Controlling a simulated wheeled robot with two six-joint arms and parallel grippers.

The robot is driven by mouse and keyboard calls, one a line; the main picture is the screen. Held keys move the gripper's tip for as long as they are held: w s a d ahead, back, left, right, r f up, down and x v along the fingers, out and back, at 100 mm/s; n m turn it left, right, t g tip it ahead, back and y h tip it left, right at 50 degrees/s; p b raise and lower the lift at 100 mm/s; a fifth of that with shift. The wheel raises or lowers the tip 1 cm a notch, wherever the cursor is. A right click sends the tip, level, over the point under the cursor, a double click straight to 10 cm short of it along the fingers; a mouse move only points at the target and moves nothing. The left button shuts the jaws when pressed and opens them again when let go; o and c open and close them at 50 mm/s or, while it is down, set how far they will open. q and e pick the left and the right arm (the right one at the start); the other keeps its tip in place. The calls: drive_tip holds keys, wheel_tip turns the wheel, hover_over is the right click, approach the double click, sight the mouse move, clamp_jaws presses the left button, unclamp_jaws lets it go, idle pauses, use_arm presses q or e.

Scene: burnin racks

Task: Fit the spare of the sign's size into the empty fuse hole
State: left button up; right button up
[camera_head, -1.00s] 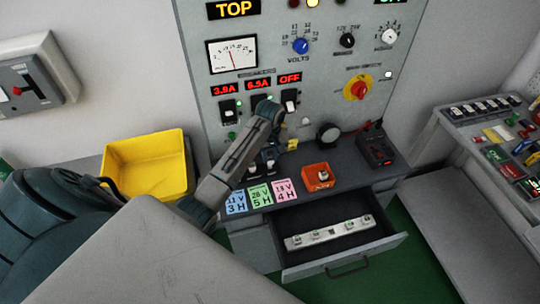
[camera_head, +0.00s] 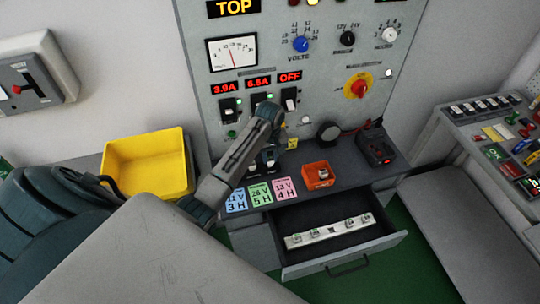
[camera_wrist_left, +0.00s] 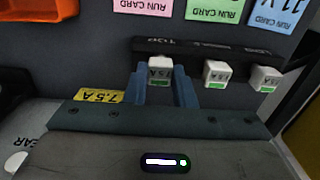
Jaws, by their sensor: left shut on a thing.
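In the left wrist view my left gripper (camera_wrist_left: 160,92) is shut on a white fuse (camera_wrist_left: 159,68) with a green band, its marking upside down and only partly readable. The fuse is at one end of a black labelled fuse block (camera_wrist_left: 190,48), in line with two other white fuses (camera_wrist_left: 215,72) (camera_wrist_left: 265,77). I cannot tell how deep it sits. A yellow sign (camera_wrist_left: 100,96) reading 7.5 A is beside the gripper; it also shows in the head view (camera_head: 292,144). In the head view the arm partly hides the block. My right gripper is not in view.
An open drawer (camera_head: 345,262) holds a pale strip (camera_head: 322,235) with several spares. An orange tray (camera_head: 317,175) with a small item and three run cards (camera_head: 260,194) lie on the bench. A yellow bin (camera_head: 148,165) stands left; a meter panel rises behind.

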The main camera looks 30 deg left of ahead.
use_arm(q)
drive_tip(key=shift+f, duration=0.1)
drive_tip(key=o, duration=1.3)
drive_tip(key=shift+r, duration=2.75)
drive_tip(key=shift+s, duration=0.1)
